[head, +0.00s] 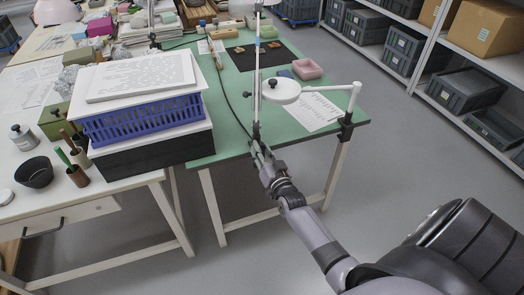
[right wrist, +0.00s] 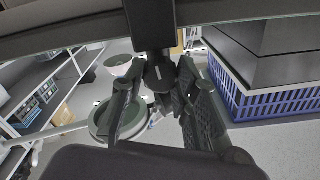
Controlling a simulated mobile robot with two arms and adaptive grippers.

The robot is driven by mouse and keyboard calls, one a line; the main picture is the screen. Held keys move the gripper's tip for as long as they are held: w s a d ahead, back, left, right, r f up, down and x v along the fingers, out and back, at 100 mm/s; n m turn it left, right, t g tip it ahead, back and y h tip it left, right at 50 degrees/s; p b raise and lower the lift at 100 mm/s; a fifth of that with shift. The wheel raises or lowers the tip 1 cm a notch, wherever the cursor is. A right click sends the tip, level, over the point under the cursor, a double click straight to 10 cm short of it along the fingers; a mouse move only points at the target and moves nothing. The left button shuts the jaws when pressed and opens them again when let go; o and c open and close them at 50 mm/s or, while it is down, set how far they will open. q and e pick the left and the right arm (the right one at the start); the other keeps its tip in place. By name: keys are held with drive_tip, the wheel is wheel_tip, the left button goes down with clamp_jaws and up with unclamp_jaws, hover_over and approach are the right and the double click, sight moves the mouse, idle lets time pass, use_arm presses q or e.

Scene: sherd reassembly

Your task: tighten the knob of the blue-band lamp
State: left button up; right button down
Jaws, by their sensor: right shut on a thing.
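A lamp with a thin upright pole (head: 257,95) stands at the front edge of the green table; its foot is behind my gripper. My right gripper (head: 262,152) is at the foot of this pole, at the table edge. In the right wrist view the black clamp (right wrist: 152,22) hangs from the top, with a dark knob (right wrist: 160,75) below it. The right gripper's fingers are on either side of the knob and shut on it. My left gripper is not in view.
A second lamp with a white round head (head: 281,92) is clamped at the table's right corner (head: 346,128). A blue basket (head: 140,122) on a black box stands close to the left. Green tabletop (head: 228,120) shows between them. Shelves with grey crates (head: 462,90) are at the right.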

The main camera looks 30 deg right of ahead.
drive_tip(key=shift+m, duration=0.7)
drive_tip(key=c, duration=1.2)
unclamp_jaws()
drive_tip(key=shift+c, duration=0.2)
drive_tip(key=v, duration=1.2)
drive_tip(key=shift+f, duration=0.1)
